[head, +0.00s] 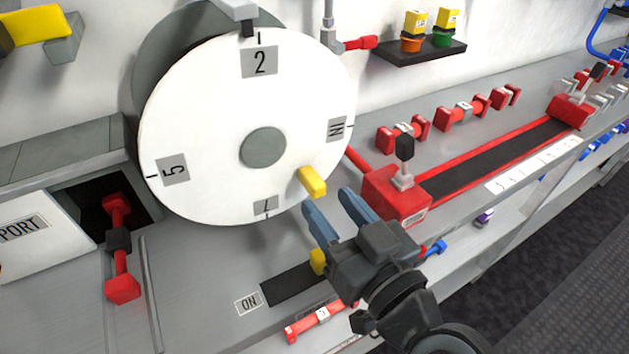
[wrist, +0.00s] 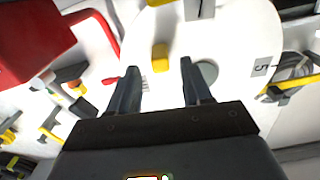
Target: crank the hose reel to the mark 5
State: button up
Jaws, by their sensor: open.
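The hose reel is a large white disc (head: 205,120) on the wall with a grey hub (head: 263,147). Its labels read 2 at the top, 5 (head: 173,170) at the left, and others at the right and bottom. A grey fixed pointer (head: 247,27) sits at the top rim, by the 2. The yellow crank handle (head: 312,182) sticks out at the disc's lower right. My gripper (head: 326,199) is open and empty, its fingertips just short of the handle. In the wrist view the handle (wrist: 160,57) shows beyond the gap between the fingers (wrist: 158,68).
A red block with a black-knobbed lever (head: 397,190) stands close right of my gripper. A dark slot with a yellow knob (head: 317,262) lies below, beside an ON label. A red-ended lever (head: 119,240) is at the left. A shelf (head: 420,52) holds small yellow-topped items.

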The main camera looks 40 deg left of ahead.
aim_at(320, 194)
jog(key=shift+p+x, duration=0.45)
jog(key=shift+x, duration=2.2)
jog(key=shift+c, duration=0.4)
grip_shut()
